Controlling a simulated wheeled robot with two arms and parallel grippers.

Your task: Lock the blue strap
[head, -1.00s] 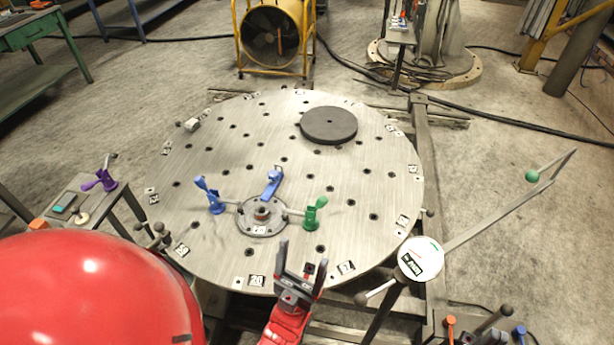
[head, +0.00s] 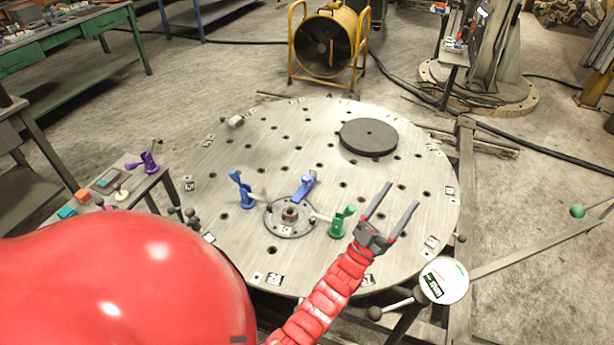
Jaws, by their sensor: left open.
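A blue strap-like piece (head: 304,187) lies on the round metal table (head: 225,165), at the back edge of a small round flange (head: 289,228). A blue upright clamp (head: 241,190) stands left of the flange and a green clamp (head: 341,222) stands to its right. I cannot tell whether the strap is locked. My left gripper (head: 402,195) is open and empty, above the right part of the table. It is right of the green clamp and apart from the blue strap, with its fingers pointing away from me. My right gripper is not in view.
A dark disc (head: 368,138) lies at the back of the table. A white round dial (head: 444,281) with a long bar is at the front right. A side stand (head: 112,190) with a purple clamp (head: 146,157) is at left. A yellow fan (head: 325,45) stands behind.

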